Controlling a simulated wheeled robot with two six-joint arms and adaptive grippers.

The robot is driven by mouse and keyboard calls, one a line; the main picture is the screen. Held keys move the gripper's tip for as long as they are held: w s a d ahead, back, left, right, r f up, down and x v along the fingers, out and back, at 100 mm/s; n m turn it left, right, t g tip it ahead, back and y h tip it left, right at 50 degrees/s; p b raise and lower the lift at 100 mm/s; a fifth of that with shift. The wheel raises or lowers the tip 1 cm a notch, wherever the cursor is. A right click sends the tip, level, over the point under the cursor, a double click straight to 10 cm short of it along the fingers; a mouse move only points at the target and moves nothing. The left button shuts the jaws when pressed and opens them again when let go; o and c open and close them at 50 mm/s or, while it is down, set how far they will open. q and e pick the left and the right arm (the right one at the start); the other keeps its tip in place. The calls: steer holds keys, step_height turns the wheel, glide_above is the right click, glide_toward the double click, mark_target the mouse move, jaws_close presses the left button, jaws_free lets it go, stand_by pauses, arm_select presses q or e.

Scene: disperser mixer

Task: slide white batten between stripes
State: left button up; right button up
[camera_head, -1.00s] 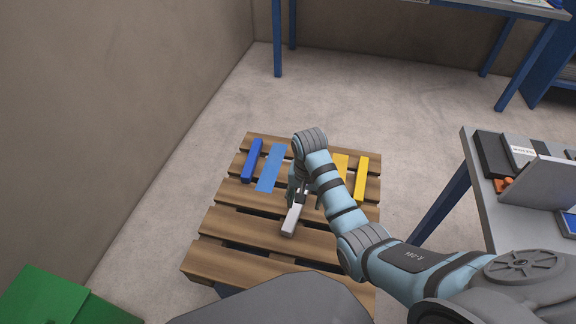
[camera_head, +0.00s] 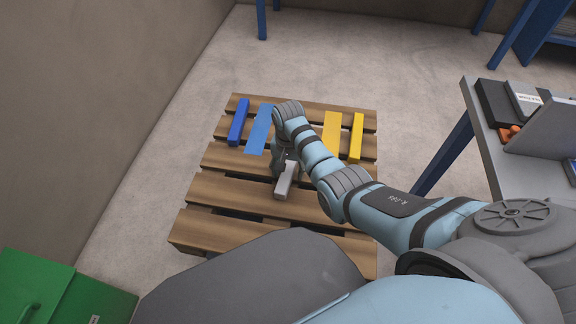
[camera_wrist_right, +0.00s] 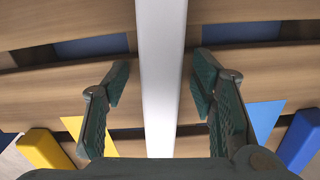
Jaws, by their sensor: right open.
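The white batten (camera_head: 286,182) lies lengthwise on the wooden pallet (camera_head: 232,191), near its middle. A flat blue stripe (camera_head: 259,130) lies to its upper left and a flat yellow stripe (camera_head: 331,130) to its upper right. My right gripper (camera_head: 284,160) is over the batten's far part and hides it in the head view. In the right wrist view the gripper (camera_wrist_right: 160,88) is open, one finger on each side of the batten (camera_wrist_right: 163,55), with a gap on both sides. My left gripper is not in view.
A dark blue batten (camera_head: 238,122) lies left of the blue stripe, and a yellow batten (camera_head: 356,138) right of the yellow stripe. A grey table (camera_head: 478,140) stands to the right. A green box (camera_head: 40,290) is at lower left. Bare floor surrounds the pallet.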

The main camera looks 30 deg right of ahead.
steer(key=shift+c, duration=0.6)
steer(key=c, duration=1)
steer(key=o, duration=1.1)
steer(key=shift+r, duration=0.1)
